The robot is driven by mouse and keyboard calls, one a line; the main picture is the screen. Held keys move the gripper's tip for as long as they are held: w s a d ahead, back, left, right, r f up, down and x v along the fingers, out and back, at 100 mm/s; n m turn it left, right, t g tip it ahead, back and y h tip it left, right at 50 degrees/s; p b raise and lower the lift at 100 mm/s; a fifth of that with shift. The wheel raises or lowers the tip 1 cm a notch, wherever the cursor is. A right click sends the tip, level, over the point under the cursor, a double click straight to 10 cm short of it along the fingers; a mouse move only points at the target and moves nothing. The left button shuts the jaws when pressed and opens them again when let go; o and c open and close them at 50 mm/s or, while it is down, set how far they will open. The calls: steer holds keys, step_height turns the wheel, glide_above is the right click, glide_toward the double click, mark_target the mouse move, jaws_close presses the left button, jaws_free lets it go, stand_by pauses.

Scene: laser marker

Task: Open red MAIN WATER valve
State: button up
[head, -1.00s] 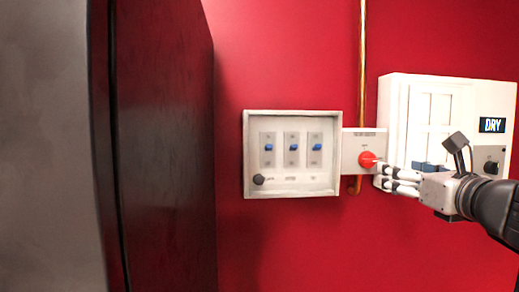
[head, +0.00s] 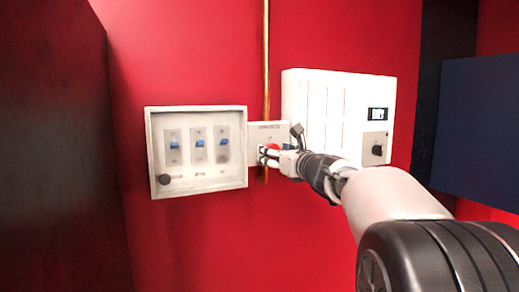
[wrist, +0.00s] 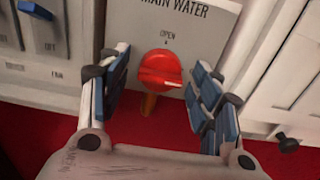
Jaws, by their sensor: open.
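The red MAIN WATER valve knob (wrist: 160,70) sits on a light grey plate (wrist: 195,25) marked "MAIN WATER" and "OPEN" in the wrist view. A small pale mark points right on the knob. My gripper (wrist: 158,88) is open, with one blue-padded finger on each side of the knob; I see a gap on both sides. In the head view my gripper (head: 268,154) is at the plate and partly covers the red knob (head: 273,148).
A switch box (head: 242,180) with blue switches and a black knob is left of the plate. A white cabinet (head: 310,100) with a small display is on the right. A copper pipe (head: 266,60) runs above the plate. A dark panel (head: 50,150) stands far left, a dark blue one (head: 480,130) right.

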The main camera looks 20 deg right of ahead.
steer(key=shift+w, duration=0.55)
steer(key=shift+c, duration=0.5)
steer(key=c, duration=1)
